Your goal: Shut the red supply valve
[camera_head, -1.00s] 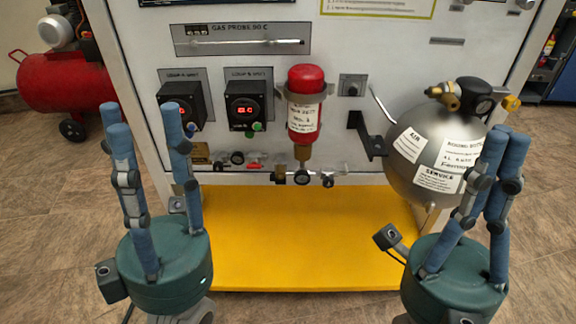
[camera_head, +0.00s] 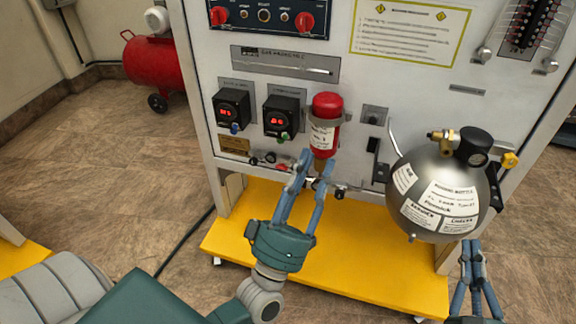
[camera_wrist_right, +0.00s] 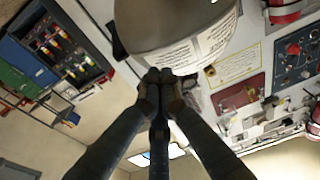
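A small red part (camera_head: 282,167) sits on the pipework at the bottom of the white panel; I cannot tell whether it is the red supply valve. Two round red knobs, a left one (camera_head: 218,16) and a right one (camera_head: 305,22), are on the upper panel. My left gripper (camera_head: 314,161) is open, with its fingertips just below the red cylinder (camera_head: 327,108), in front of the pipe fittings; it hides part of them. I see nothing held in it. My right gripper (camera_head: 470,246) is low at the right, below the grey bottle; its fingertips meet in the wrist view (camera_wrist_right: 160,76), empty.
The grey bottle (camera_head: 436,232) with labels protrudes at the right of the panel. Two black boxes with red displays, a left one (camera_head: 232,108) and a right one (camera_head: 282,115), hang left of the cylinder. The yellow base (camera_head: 365,263) lies below. Floor at left is mostly clear.

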